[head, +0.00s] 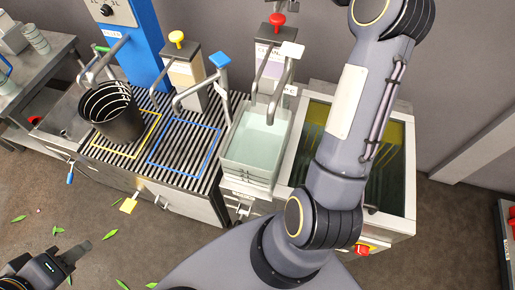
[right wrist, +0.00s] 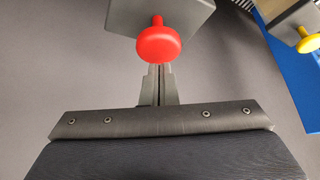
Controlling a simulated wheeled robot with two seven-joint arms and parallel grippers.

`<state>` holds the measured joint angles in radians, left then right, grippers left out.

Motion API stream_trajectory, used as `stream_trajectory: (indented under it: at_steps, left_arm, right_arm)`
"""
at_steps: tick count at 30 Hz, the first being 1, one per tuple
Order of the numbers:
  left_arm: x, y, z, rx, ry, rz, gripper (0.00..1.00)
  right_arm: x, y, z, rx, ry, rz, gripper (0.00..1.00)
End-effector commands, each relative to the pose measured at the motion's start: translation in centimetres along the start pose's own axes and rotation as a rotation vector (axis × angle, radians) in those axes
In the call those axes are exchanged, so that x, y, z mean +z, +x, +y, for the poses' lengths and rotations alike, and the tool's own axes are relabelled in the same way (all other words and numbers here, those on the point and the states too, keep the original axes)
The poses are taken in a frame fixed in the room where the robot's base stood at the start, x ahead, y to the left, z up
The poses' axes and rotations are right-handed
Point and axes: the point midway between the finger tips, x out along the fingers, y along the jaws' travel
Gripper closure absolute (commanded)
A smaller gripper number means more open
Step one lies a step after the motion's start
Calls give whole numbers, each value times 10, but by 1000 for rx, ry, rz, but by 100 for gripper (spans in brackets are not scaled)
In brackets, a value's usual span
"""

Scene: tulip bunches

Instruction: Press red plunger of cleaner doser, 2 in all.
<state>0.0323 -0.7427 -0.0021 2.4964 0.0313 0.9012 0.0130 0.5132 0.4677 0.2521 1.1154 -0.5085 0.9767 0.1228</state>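The red plunger (head: 277,19) tops the cleaner doser (head: 268,58) behind the pale water basin in the head view. In the right wrist view its round red knob (right wrist: 158,44) stands out from the grey doser body (right wrist: 160,14). My right gripper (right wrist: 158,74) has its fingers close together, with nothing seen between them. Their tips end at the knob's lower edge; I cannot tell whether they touch it. The right gripper is outside the head view. My left gripper (head: 82,248) is low at the left, away from the dosers, seen too side-on to judge its opening.
A doser with a yellow plunger (head: 176,37) stands left of the red one. A white-handled tap (head: 291,52) and a blue-handled tap (head: 219,61) rise in front. A black bucket (head: 110,112) stands on the slatted rack. The water basin (head: 256,140) is at centre.

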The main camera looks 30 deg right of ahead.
Motion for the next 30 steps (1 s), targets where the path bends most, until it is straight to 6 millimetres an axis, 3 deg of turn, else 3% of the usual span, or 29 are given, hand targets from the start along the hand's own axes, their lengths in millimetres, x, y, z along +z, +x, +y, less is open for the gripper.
stream_trajectory:
  at_steps: [30]
  left_arm:
    - [13,25,-12,0,0,0,64]
  right_arm:
    - [22,38,-1,-1,-1,-4,100]
